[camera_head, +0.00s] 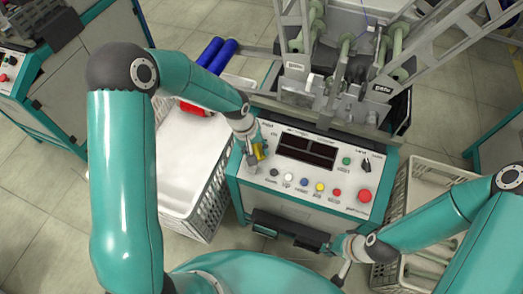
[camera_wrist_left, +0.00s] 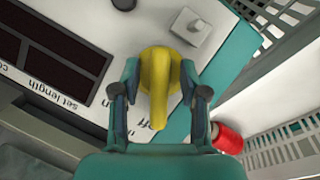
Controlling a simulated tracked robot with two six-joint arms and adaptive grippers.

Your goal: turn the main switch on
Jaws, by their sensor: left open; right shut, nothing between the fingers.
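The main switch is a yellow rotary knob (camera_wrist_left: 160,58) at the corner of the white control panel (camera_wrist_left: 105,22). Its handle points down in the left wrist view, its end beside lettering that reads partly "ff". In the head view the yellow switch (camera_head: 259,153) shows at the panel's upper left. My left gripper (camera_head: 254,148) is over it. In the left wrist view its open fingers (camera_wrist_left: 159,76) stand on both sides of the handle; whether they touch it I cannot tell. My right gripper (camera_head: 333,247) is shut and empty near the panel's front edge.
The panel has dark displays (camera_head: 306,151), a row of coloured buttons, a black knob (camera_head: 366,163) and a large red button (camera_head: 364,195). A white crate (camera_head: 203,207) stands left of the machine, another crate (camera_head: 428,173) right. Blue rolls (camera_head: 217,50) lie behind.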

